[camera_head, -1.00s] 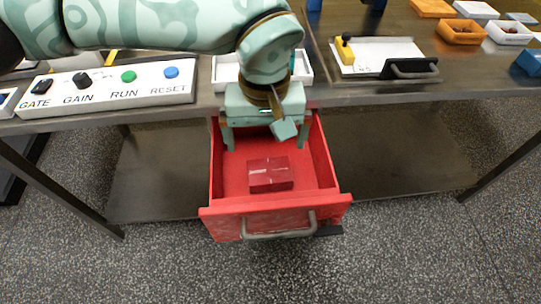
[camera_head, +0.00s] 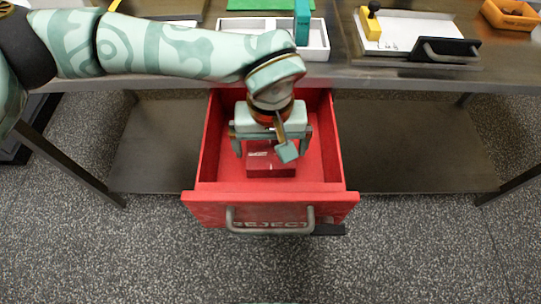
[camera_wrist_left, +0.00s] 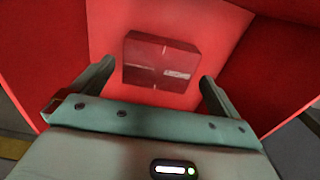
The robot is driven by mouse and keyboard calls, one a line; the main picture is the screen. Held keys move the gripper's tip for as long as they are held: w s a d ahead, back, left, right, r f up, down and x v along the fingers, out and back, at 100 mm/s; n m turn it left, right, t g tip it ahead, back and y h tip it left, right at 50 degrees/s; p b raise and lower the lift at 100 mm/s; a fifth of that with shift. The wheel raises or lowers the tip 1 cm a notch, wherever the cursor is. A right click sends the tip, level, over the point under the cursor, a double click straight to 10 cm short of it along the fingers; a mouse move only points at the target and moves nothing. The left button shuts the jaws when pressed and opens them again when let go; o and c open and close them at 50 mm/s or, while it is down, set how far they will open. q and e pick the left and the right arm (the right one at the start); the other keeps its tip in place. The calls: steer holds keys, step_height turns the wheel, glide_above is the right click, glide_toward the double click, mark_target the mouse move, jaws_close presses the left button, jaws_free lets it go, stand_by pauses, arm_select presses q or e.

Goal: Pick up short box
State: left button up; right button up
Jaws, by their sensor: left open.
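The short box is a low, dark red box (camera_head: 270,163) with a pale cross-like mark, lying on the floor of the open red drawer (camera_head: 322,170). In the left wrist view the box (camera_wrist_left: 160,62) lies ahead, between the lines of the two fingers and beyond their tips. My left gripper (camera_head: 272,150) is open and points down inside the drawer, above the box. Its two fingers also show in the left wrist view (camera_wrist_left: 154,80), apart and with nothing between them. The gripper hides part of the box's far side in the head view. My right gripper is not in view.
The drawer walls stand close around the gripper; its front has a grey handle (camera_head: 270,228) and the word REJECT. The steel bench edge (camera_head: 400,78) is behind it. On the bench are a white tray (camera_head: 318,40), a teal block (camera_head: 302,22) and a white board with a yellow-handled piece (camera_head: 371,22).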

mark_target(270, 157)
arm_select(q)
step_height(270, 157, down, 5)
steer(key=shift+r+b, duration=0.1)
steer(key=shift+b, duration=0.85)
steer(key=shift+r, duration=0.1)
steer(key=c, duration=0.8)
steer(key=shift+r, duration=0.1)
